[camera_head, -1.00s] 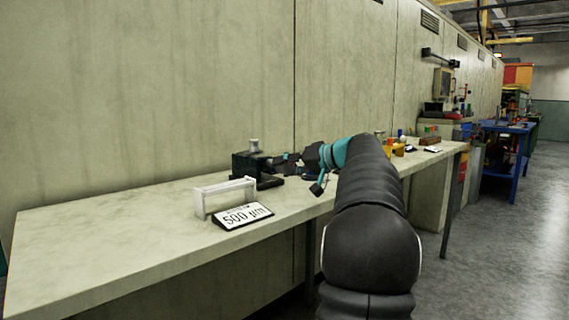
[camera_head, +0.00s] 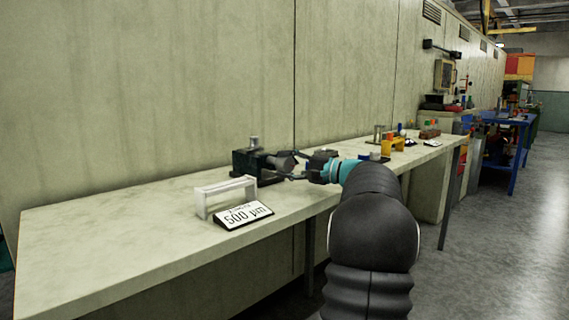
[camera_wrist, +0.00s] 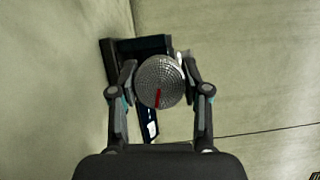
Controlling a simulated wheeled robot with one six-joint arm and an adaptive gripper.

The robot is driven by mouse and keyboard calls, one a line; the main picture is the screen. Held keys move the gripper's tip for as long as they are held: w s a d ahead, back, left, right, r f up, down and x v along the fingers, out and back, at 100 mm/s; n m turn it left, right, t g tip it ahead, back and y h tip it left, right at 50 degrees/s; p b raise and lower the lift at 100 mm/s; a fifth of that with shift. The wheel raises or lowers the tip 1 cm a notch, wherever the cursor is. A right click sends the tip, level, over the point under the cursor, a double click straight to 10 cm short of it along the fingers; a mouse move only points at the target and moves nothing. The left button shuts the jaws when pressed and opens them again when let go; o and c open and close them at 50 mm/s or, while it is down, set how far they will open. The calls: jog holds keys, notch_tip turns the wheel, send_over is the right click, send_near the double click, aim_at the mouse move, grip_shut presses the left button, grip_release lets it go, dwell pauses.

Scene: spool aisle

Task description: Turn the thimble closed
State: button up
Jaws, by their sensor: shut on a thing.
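The thimble (camera_wrist: 160,82) is a round, knurled grey knob with a red mark on its face, below the middle and pointing down in the wrist view. In the head view the thimble (camera_head: 281,162) sticks out to the right of a dark block-shaped fixture (camera_head: 247,162) with a grey post on top. The fixture (camera_wrist: 112,66) shows behind the thimble in the wrist view. My gripper (camera_wrist: 160,80) has a finger on each side of the thimble and is shut on it. In the head view my gripper (camera_head: 293,165) reaches it from the right.
A white bracket-like stand (camera_head: 226,195) and a sign reading 500 µm (camera_head: 243,215) are at the bench's front edge, left of my arm. A yellow holder (camera_head: 392,145) and other small items stand farther right. The left part of the bench (camera_head: 110,230) is clear.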

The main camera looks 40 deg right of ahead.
aim_at(291, 166)
jog(key=m+t+p, duration=0.1)
jog(key=m+t, duration=0.1)
jog(key=m, duration=0.4)
jog(key=shift+t, duration=0.3)
dwell(0.3)
jog(key=o, duration=1.1)
jog(key=shift+o, duration=0.2)
jog(key=shift+v, duration=3.75)
